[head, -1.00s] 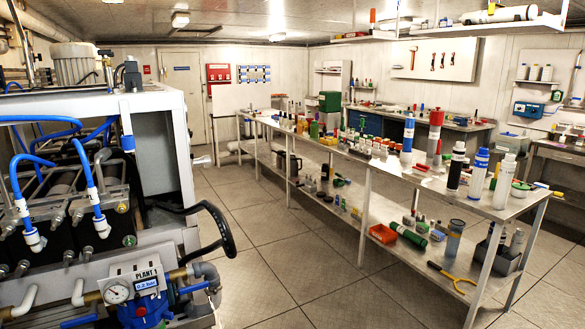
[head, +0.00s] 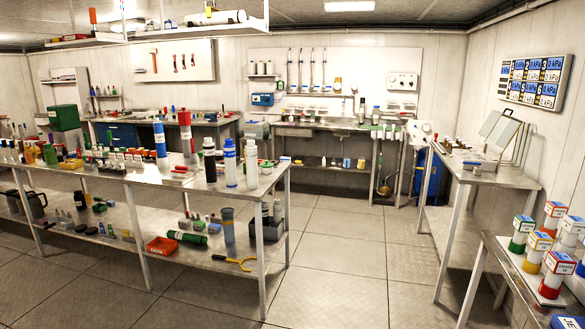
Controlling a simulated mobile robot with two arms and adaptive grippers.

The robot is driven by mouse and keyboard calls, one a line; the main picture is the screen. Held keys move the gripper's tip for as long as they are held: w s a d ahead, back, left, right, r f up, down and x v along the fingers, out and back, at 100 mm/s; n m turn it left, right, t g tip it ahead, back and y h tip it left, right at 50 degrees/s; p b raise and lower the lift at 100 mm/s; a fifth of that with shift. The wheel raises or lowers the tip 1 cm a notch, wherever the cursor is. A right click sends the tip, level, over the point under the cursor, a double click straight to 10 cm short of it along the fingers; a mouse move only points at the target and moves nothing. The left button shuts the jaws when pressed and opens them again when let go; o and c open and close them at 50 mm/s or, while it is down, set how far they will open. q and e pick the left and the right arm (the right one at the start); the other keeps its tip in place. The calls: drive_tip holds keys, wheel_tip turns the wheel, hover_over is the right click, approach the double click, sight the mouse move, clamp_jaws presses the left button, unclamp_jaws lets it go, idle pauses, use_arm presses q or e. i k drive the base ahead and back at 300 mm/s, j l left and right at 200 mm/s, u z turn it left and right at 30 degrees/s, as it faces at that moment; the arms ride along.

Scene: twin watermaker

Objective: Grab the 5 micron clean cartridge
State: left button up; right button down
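Several upright cylinders stand at the near right end of the long metal bench (head: 268,178). They are a blue and white one (head: 160,146), a red-topped grey one (head: 186,136), a black one with a white label (head: 209,160), a white one with a blue label (head: 230,162) and a plain white one (head: 251,164). Their labels are too small to read, so I cannot tell which is the 5 micron clean cartridge. Neither of my grippers is in view.
Colour-banded canisters (head: 521,233) stand on a side table at the lower right. A steel table (head: 470,160) stands behind it. Open tiled floor (head: 340,270) lies between.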

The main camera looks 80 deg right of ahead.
sight(251, 156)
drive_tip(key=z, duration=2.5)
drive_tip(key=i+j, duration=0.2)
drive_tip(key=i, duration=0.3)
drive_tip(key=z, duration=0.05)
